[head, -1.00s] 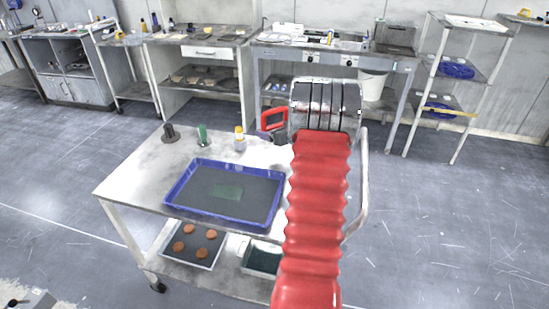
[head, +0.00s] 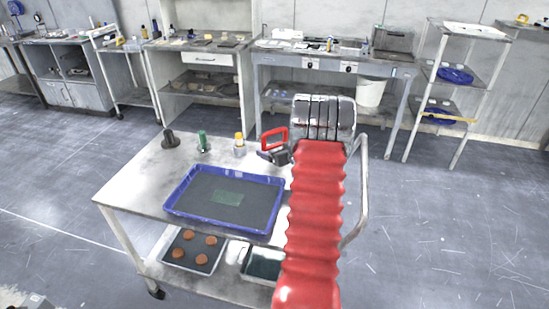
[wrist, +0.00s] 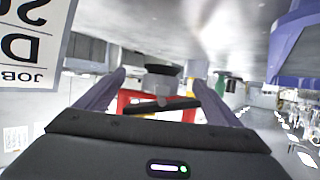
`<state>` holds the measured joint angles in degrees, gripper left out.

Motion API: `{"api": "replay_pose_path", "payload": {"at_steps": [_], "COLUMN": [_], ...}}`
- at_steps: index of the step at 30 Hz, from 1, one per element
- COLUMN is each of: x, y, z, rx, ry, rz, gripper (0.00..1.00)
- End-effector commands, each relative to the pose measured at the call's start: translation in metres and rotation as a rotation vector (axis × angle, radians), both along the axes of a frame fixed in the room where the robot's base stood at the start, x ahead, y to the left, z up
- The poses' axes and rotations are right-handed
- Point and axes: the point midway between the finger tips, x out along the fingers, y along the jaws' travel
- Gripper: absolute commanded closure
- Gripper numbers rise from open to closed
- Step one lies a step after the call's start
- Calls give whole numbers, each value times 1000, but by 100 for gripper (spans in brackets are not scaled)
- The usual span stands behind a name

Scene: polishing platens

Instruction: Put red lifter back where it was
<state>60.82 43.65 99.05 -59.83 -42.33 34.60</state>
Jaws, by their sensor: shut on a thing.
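The red lifter (head: 274,139) has a red frame-like handle and a dark lower part. My gripper (head: 282,155) is shut on it at the back right of the white cart's top (head: 135,182). In the wrist view, the red lifter (wrist: 128,102) sits between the two fingers of my gripper (wrist: 158,92), with a dark bar and a grey knob in front of the red frame. Whether the lifter touches the cart top I cannot tell. My red arm sleeve hides the cart's right side.
A blue-rimmed tray (head: 180,198) with a green rectangle lies on the cart. A black piece (head: 170,138), a green bottle (head: 203,142) and a yellow-capped bottle (head: 239,146) stand along its back edge. A lower shelf holds a tray of brown discs (head: 192,252). Benches line the wall.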

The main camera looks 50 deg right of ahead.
Motion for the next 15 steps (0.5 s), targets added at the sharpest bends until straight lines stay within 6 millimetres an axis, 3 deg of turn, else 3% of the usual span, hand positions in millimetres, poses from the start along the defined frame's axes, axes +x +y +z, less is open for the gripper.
{"api": "replay_pose_path", "payload": {"at_steps": [15], "x": [1], "y": [0], "z": [-35], "rx": [-4], "ry": [-4], "rz": [1], "gripper": [73]}}
